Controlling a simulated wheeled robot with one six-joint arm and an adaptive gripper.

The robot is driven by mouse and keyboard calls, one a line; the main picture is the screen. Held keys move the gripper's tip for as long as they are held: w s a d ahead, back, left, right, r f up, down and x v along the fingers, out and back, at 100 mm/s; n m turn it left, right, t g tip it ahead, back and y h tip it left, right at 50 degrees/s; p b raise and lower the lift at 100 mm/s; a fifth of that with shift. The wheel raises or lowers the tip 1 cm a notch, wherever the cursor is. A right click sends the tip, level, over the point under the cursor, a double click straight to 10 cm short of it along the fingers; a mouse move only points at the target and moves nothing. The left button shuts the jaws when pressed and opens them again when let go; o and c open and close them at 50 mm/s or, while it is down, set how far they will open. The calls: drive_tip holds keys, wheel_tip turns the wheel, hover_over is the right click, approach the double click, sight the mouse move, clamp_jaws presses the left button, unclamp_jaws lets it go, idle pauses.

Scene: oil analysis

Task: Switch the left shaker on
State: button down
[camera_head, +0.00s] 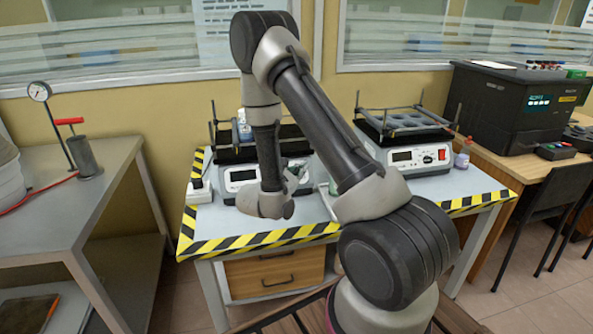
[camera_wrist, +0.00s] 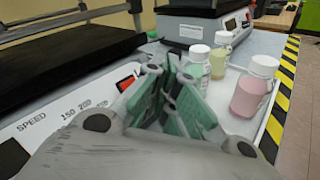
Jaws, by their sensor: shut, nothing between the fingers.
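The left shaker (camera_head: 240,178) stands on the striped-edge table, partly behind my arm; its front panel shows a display. In the wrist view the left shaker's front panel (camera_wrist: 60,112) carries a SPEED scale, a dark knob and a red switch (camera_wrist: 126,83). My gripper (camera_wrist: 168,92), with green finger pads, is shut and empty. Its fingers appear just right of the red switch in the wrist view; I cannot tell whether they touch it. In the head view my gripper (camera_head: 298,174) is by the right end of the shaker's front. The switch's position is unclear.
A white tray (camera_wrist: 238,122) right of my fingers holds bottles, one with pink liquid (camera_wrist: 252,88) and one with yellowish liquid (camera_wrist: 221,54). The right shaker (camera_head: 425,158) stands beyond, with its own red switch. Yellow-black tape (camera_head: 260,240) marks the table's front edge.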

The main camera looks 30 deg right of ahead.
drive_tip(key=shift+w+d+f, duration=0.15)
drive_tip(key=shift+w+f, duration=0.05)
drive_tip(key=shift+w, duration=0.35)
drive_tip(key=shift+w+d+f, duration=0.2)
drive_tip(key=shift+w+f, duration=0.05)
drive_tip(key=shift+w, duration=0.3)
drive_tip(key=shift+w+d+f, duration=0.15)
drive_tip(key=shift+w+f, duration=0.05)
drive_tip(key=shift+w, duration=0.35)
drive_tip(key=shift+w, duration=0.1)
drive_tip(key=shift+w+d+f, duration=0.15)
drive_tip(key=shift+w, duration=0.15)
